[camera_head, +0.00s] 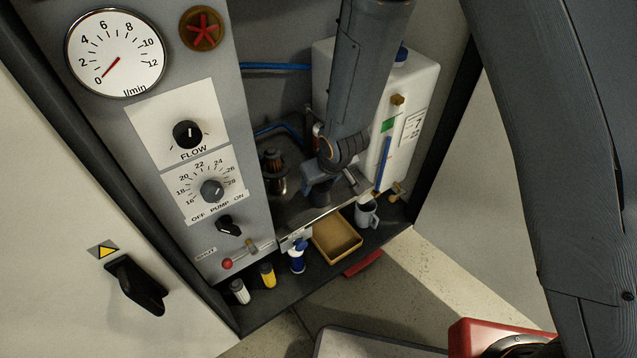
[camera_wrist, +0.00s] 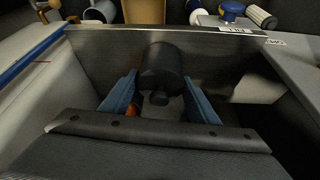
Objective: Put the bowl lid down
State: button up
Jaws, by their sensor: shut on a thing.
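My gripper (camera_head: 320,187) hangs in the cabinet recess, above the grey metal floor behind the front ledge. In the wrist view its two blue fingers (camera_wrist: 160,76) are on either side of a dark, stubby cylinder with a narrower knob. I take this dark piece to be the bowl lid (camera_wrist: 161,60), and the gripper is shut on it. In the head view the fingers and arm mostly hide it. Whether its lower end touches anything cannot be told. A dark housing with a copper-coloured core (camera_head: 273,172) stands left of the gripper.
A tan tray (camera_head: 337,258) sits on the front ledge, with a grey mug (camera_head: 367,214) to its right. A blue-and-white bottle (camera_head: 297,257), a yellow jar (camera_head: 267,275) and a white jar (camera_head: 240,291) stand left. A white tank (camera_head: 415,85) stands behind my arm.

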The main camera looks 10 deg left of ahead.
jog(key=shift+f, duration=0.15)
jog(key=o, duration=1)
jog(key=shift+s+r, duration=0.1)
jog(key=shift+r, duration=0.35)
jog(key=p+v, duration=0.3)
jog(key=v, duration=0.8)
jog(key=shift+d+r, duration=0.1)
jog(key=shift+r, duration=0.1)
